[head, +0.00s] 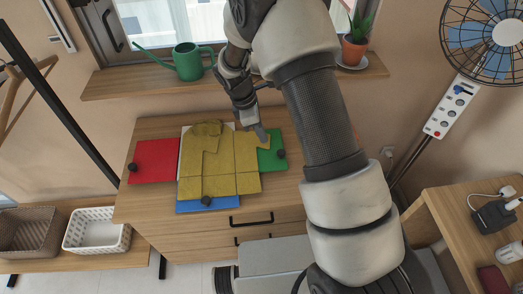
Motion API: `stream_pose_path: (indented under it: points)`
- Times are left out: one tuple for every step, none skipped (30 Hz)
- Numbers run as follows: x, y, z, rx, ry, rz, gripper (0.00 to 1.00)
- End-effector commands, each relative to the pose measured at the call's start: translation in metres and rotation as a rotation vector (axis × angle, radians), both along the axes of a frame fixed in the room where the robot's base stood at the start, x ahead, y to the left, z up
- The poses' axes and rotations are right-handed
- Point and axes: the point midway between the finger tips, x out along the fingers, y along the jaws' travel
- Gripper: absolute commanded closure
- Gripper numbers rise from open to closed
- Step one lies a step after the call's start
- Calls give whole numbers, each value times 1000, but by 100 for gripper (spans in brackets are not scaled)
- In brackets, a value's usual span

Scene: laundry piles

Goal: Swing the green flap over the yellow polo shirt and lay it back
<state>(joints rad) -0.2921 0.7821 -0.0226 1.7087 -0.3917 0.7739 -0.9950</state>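The green flap (270,159) lies flat at the right side of a folding board on the wooden dresser, with a dark knob (281,154) near its outer edge. The yellow polo shirt (218,165) lies spread over the middle of the board, and its right part reaches onto the green flap. My gripper (261,134) points down over the upper edge of the green flap, beside the shirt's right part and apart from the knob. Its fingertips are small, and I cannot tell whether they are open or touching the cloth.
A red flap (153,161) lies flat at the left and a blue flap (207,205) at the front, each with a dark knob. A green watering can (188,62) and a potted plant (355,48) stand on the sill (140,84) behind. Baskets (97,231) stand at lower left.

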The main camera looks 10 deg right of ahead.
Motion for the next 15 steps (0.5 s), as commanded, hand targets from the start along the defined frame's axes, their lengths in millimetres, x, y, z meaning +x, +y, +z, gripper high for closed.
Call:
stream_pose_path:
  points:
    - [-1,-5,-3,10,1,-3,100]
    - [-1,-6,-3,15,2,-2,100]
    - [0,-7,-4,21,0,0,100]
    - [0,-8,-5,23,-1,1,100]
    - [0,-8,-5,24,-1,1,100]
    - [0,-8,-5,25,0,2,100]
    - [0,-8,-5,25,0,2,100]
    - [0,-8,-5,25,0,2,100]
    - [0,-8,-4,24,0,2,100]
    - [0,-8,-5,24,0,2,100]
    - [0,-8,-5,24,0,2,100]
    - [0,-9,-5,25,-1,1,100]
    - [0,-10,-6,27,0,0,100]
    - [0,-12,-8,31,1,-1,100]
    - [-1,-15,-11,39,1,-3,100]
